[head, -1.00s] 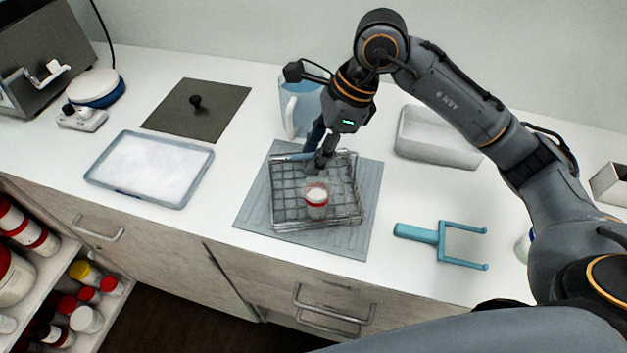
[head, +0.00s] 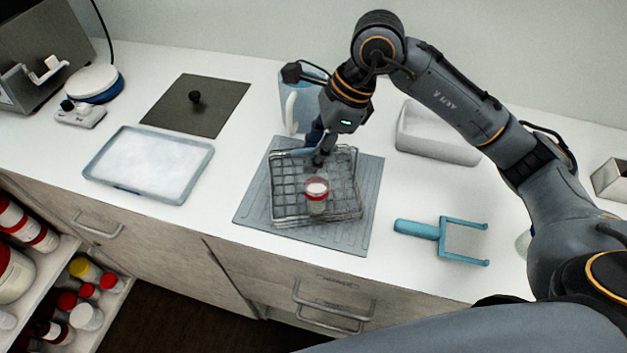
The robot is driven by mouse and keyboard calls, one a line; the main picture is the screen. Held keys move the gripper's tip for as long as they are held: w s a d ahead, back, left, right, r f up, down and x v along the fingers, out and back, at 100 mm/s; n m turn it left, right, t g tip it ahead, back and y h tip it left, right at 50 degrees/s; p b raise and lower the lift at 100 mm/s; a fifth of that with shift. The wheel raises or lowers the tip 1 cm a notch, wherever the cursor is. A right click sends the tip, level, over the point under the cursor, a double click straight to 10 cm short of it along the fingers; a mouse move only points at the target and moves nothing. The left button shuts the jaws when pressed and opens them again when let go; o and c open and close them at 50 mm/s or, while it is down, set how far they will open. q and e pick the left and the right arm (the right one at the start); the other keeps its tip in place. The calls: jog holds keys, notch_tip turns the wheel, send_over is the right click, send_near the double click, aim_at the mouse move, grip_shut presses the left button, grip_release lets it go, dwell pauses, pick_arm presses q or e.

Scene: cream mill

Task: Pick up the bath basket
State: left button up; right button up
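The bath basket (head: 286,208) is a grey wire basket standing on a grey ribbed mat (head: 258,214) on the white counter. A small jar with a red and white lid (head: 317,190) stands inside it. My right gripper (head: 318,160) points down at the basket's back part, at or just above the wire. Its fingertips are small and dark, and I cannot tell whether they are open or closed on the wire. My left gripper is not in view.
A blue pitcher (head: 297,104) stands close behind the gripper. A blue two-pronged tool (head: 441,238) lies to the right and a grey tub (head: 436,137) at the back right. A white-filled tray (head: 149,164) and dark lid plate (head: 196,105) lie left.

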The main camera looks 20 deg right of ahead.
grip_shut()
jog(key=shift+r, duration=0.1)
jog(key=shift+r+p, duration=0.15)
jog(key=shift+p, duration=0.2)
jog(key=shift+r, duration=0.2)
jog(key=r, duration=0.3)
jog(key=shift+a+b, duration=0.25)
jog(key=shift+b, duration=0.05)
jog(key=s+a+r+b, duration=0.3)
jog(key=s+a+r, duration=0.4)
jog(key=a+r, duration=0.2)
jog(key=shift+s+a+r, duration=0.25)
jog(key=shift+s+a, duration=0.05)
jog(key=shift+a, duration=0.9)
